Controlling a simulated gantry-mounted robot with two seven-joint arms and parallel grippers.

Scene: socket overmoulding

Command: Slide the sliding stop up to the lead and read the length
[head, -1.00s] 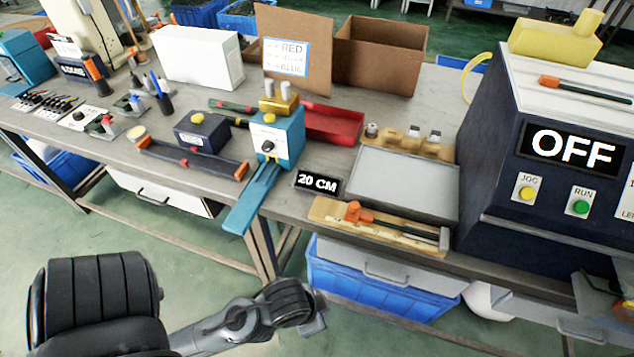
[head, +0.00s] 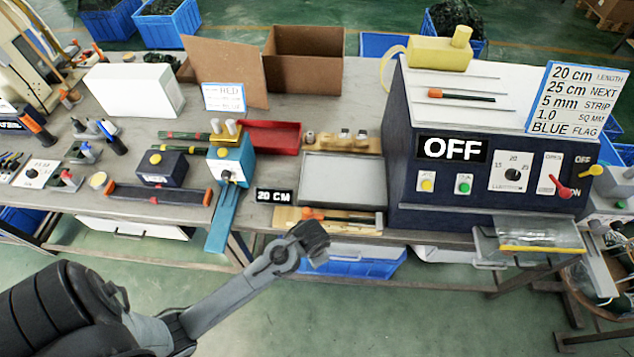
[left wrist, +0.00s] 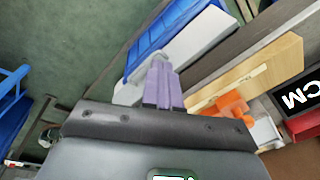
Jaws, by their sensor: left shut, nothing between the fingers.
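The wooden measuring board (head: 290,222) lies at the front edge of the bench, with an orange sliding stop (head: 312,214) near its left part and a dark lead (head: 345,218) to the right of the stop. In the left wrist view, the orange stop (left wrist: 232,106) and the pale board with its scale (left wrist: 262,68) show right of the fingers. My left gripper (head: 318,250) is in front of and below the board, apart from the stop. Its purple fingers (left wrist: 163,85) are together and empty. A black "20 CM" sign (head: 273,196) stands behind the board. My right gripper is out of view.
A grey tray (head: 345,180) lies behind the board. The dark machine marked OFF (head: 452,148) stands to the right. A blue device (head: 230,165) with a blue chute (head: 221,222) is on the left. A blue bin (head: 365,264) is below the bench.

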